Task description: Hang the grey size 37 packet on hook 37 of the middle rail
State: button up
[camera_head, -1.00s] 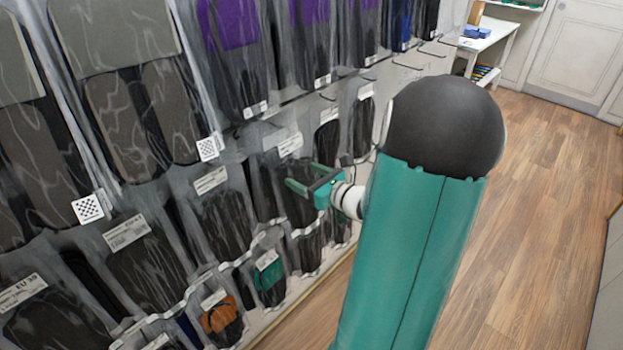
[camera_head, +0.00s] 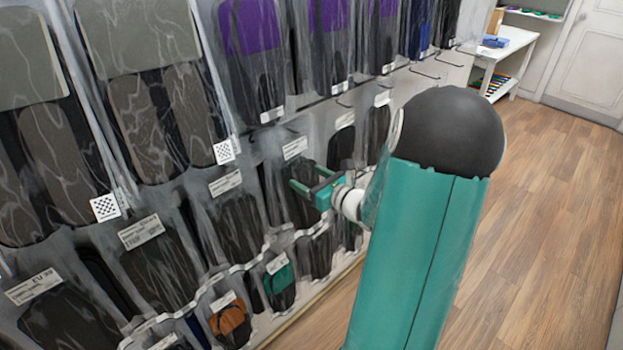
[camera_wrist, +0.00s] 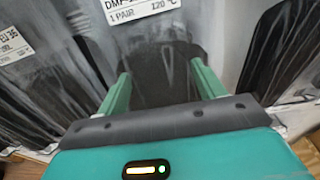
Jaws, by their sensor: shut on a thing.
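My gripper (camera_head: 302,177) is shut on a clear packet with a dark grey insole and a white label (camera_head: 295,148), in front of the display wall. In the wrist view the fingers (camera_wrist: 162,82) stand on both sides of the packet (camera_wrist: 155,55). Its label (camera_wrist: 135,8) reads "1 PAIR" and "120 °C"; its size number is cut off or unreadable. Bare hooks (camera_head: 425,73) show on the rail to the upper right of the gripper. I cannot read any hook numbers. My arm hides part of the wall to the right.
Neighbouring packets (camera_head: 238,225) hang close to the left; another (camera_head: 342,145) hangs to the right. Purple-topped packets (camera_head: 250,30) hang above, and small packets with orange (camera_head: 230,318) and green insoles below. A white table (camera_head: 505,48) stands at the back. The wooden floor (camera_head: 550,200) at right is clear.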

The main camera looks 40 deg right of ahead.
dwell(0.4)
jog(key=o, duration=1.4)
jog(key=shift+c, duration=0.2)
jog(key=shift+s, duration=0.1)
jog(key=s+r, duration=0.1)
jog(key=s, duration=1.2)
jog(key=shift+s+d+r, duration=0.2)
jog(key=shift+s+r, duration=0.05)
jog(key=shift+s, duration=0.05)
